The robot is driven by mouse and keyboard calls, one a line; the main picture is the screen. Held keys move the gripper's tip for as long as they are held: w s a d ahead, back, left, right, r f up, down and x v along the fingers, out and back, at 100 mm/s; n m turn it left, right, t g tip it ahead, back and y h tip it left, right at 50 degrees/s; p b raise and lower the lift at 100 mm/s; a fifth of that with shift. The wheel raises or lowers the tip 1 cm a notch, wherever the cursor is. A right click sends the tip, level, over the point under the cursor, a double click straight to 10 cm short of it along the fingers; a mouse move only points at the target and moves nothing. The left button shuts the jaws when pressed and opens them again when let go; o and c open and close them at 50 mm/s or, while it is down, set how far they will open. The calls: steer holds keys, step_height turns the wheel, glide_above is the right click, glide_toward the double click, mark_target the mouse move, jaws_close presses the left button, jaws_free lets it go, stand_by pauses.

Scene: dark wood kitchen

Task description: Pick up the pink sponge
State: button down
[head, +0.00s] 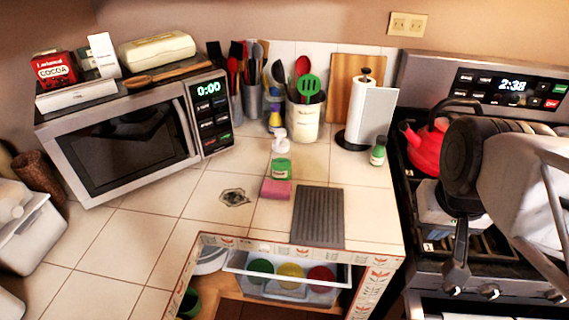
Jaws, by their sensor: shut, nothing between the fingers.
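The pink sponge (275,189) lies on the white tiled counter, in front of a green-labelled container (281,169) and left of a grey ribbed mat (319,217). It is fully in view from above. My gripper (456,279) hangs at the right, in front of the stove, well to the right of the sponge. Its fingers are shut and empty. They point down, and my arm's dark wrist hides part of the stove.
A white bottle (279,143) and a utensil crock (305,118) stand behind the sponge. A paper towel roll (364,112) and a small green bottle (378,152) stand right. A microwave (130,135) is left. An open drawer (285,270) lies below the counter edge.

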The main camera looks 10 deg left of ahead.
jaws_free()
stand_by(0.6)
steer(key=t, duration=0.2)
glide_above(277, 190)
steer(key=s, duration=0.2)
step_height(277, 190, down, 15)
steer(key=shift+w+a+r, duration=0.2)
steer(key=shift+w+a, duration=0.05)
steer(key=shift+a, duration=0.1)
